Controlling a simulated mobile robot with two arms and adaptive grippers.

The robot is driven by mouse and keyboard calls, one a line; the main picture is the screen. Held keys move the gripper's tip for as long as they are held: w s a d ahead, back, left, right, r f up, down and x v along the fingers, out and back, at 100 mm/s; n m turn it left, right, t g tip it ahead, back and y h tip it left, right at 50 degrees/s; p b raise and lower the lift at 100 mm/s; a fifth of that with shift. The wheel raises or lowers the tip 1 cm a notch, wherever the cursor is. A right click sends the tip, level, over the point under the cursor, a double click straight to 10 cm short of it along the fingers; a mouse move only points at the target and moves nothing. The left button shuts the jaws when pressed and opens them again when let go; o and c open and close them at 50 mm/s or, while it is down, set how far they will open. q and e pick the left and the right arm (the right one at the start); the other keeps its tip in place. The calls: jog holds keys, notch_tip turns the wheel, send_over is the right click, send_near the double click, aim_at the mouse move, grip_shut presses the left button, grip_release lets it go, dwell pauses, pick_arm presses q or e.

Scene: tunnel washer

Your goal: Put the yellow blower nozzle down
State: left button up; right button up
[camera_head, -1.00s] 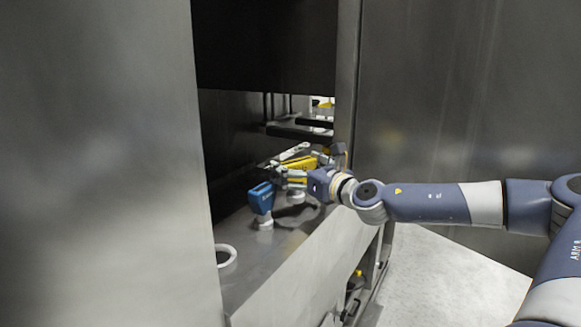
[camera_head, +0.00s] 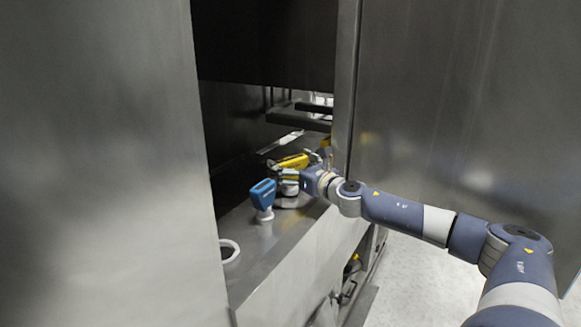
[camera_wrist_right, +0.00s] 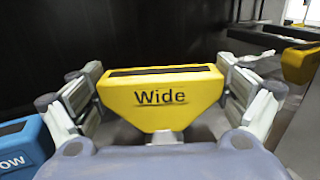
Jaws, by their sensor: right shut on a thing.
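The yellow blower nozzle (camera_wrist_right: 162,98), marked "Wide", fills the middle of the right wrist view. In the head view the yellow nozzle (camera_head: 292,161) shows at the far part of the metal ledge (camera_head: 290,238). My right gripper (camera_head: 284,172) is shut on it, with one finger on each side of the nozzle; its fingers also show in the wrist view (camera_wrist_right: 160,90). The nozzle looks upright, with its narrow neck down. Its lower end is hidden by the gripper, so I cannot tell whether it touches its seat. My left gripper is not in view.
A blue nozzle (camera_head: 263,195) stands on the ledge, left of the right gripper, close by. An empty white ring (camera_head: 229,250) lies nearer on the ledge. Another yellow object (camera_wrist_right: 300,65) is right of the gripper. Metal panels flank the opening.

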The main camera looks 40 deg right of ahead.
jog(key=shift+d+f, duration=0.15)
jog(key=shift+f, duration=0.35)
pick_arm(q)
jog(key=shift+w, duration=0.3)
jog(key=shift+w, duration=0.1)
pick_arm(e)
jog(key=shift+f, duration=0.1)
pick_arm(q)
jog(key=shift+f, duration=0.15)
pick_arm(e)
jog(key=o, duration=0.9)
